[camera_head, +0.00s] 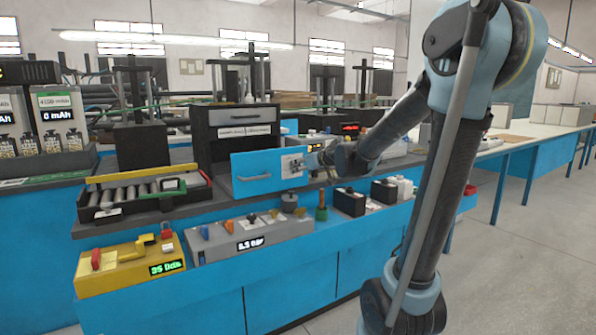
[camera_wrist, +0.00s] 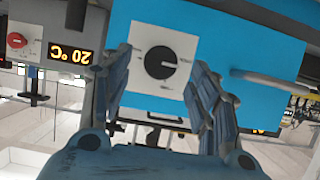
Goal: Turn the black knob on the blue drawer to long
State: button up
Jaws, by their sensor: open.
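The blue drawer (camera_head: 253,174) faces me in the head view, with a pale handle bar on its left part and a white dial plate on its right. In the wrist view the blue front (camera_wrist: 254,91) fills the middle, turned over, with its handle at the right. The black knob (camera_wrist: 160,62) sits on the white plate (camera_wrist: 144,92); a light pointer mark shows on it, and the small labels are too blurred to read. My gripper (camera_wrist: 160,80) is open, one finger on each side of the knob and apart from it.
A grey device with a red knob (camera_wrist: 17,40) and a "20 °C" display is beside the drawer in the wrist view. Below the drawer stand a grey device (camera_head: 247,238) and a yellow device (camera_head: 128,264). A battery tray (camera_head: 143,200) lies to the left.

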aim_at(295, 167)
jog(key=shift+x, duration=2.05)
jog(key=c, duration=1.1)
